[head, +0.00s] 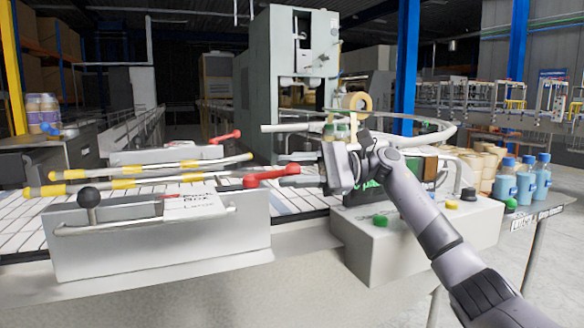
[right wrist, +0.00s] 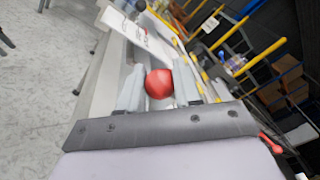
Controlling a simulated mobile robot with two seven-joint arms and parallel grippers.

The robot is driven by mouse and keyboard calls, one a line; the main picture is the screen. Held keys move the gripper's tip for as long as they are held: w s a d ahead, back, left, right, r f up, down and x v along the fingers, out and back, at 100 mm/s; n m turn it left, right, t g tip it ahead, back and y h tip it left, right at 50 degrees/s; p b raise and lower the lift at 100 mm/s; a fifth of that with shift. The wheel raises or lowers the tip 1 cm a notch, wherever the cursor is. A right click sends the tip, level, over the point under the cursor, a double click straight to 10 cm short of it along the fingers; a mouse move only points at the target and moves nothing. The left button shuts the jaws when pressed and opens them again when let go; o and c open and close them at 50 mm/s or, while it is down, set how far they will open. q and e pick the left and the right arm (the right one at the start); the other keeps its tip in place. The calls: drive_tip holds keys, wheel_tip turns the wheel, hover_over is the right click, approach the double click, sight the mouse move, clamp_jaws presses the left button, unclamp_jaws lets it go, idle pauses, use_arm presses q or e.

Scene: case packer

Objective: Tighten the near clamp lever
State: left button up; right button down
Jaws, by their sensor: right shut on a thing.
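The near clamp lever (head: 268,176) has a red handle and ball end. It sticks out to the right from the near guide rail. My right gripper (head: 290,171) comes in from the right and is shut on the lever's red end. In the right wrist view the red ball of the near clamp lever (right wrist: 158,84) sits between the two grey fingers of my right gripper (right wrist: 159,90). My left gripper is not in view.
The far clamp lever (head: 226,137), also red, is farther back. A black-knobbed handle (head: 89,198) stands on the near side panel (head: 160,248). A grey control box (head: 400,243) with buttons is below my right arm. Blue bottles (head: 525,182) stand at right.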

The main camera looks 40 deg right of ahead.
drive_tip(key=shift+d, duration=0.1)
idle(0.3)
drive_tip(key=c, duration=0.8)
unclamp_jaws()
drive_tip(key=shift+w, duration=0.1)
drive_tip(key=b+v, duration=0.1)
drive_tip(key=v, duration=0.6)
drive_tip(key=shift+d, duration=0.1)
